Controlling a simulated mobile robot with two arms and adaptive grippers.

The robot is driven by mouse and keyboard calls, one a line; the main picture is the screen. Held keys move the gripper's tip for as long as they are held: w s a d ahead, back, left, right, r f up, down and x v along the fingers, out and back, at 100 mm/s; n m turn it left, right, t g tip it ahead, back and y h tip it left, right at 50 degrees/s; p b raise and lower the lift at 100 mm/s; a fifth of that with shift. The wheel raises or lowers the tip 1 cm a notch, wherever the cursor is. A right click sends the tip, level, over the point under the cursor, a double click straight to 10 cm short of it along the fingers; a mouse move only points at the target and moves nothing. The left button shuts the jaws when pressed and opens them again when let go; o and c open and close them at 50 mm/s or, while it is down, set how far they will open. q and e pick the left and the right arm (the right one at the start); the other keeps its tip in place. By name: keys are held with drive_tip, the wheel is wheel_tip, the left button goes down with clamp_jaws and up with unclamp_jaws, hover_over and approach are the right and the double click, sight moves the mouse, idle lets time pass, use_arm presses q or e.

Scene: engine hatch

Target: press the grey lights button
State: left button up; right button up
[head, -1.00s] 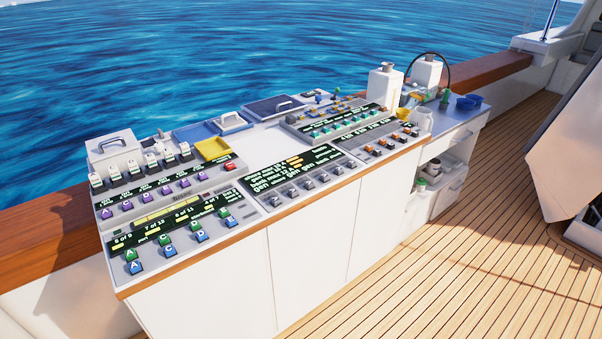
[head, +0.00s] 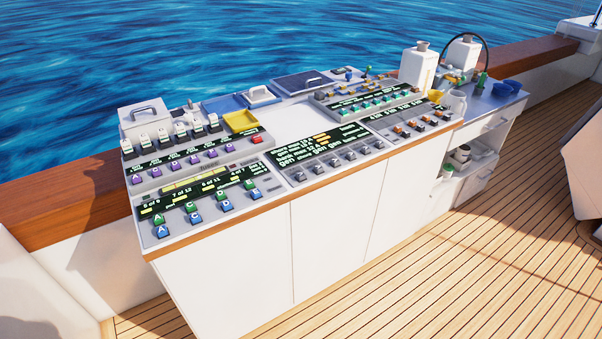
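Several grey buttons (head: 335,160) stand in a row on the middle panel, below a dark display (head: 300,148) with green and white text. Their labels are too small to read, so I cannot tell which one is the lights button. The white console (head: 330,235) with a wooden front edge carries this panel. Neither of my grippers shows in the head view.
The left panel has green and blue buttons (head: 195,218) and purple ones (head: 182,161). The right panel has orange-marked switches (head: 412,124). White jugs (head: 418,64) stand at the back right. The plank deck (head: 400,285) in front is clear.

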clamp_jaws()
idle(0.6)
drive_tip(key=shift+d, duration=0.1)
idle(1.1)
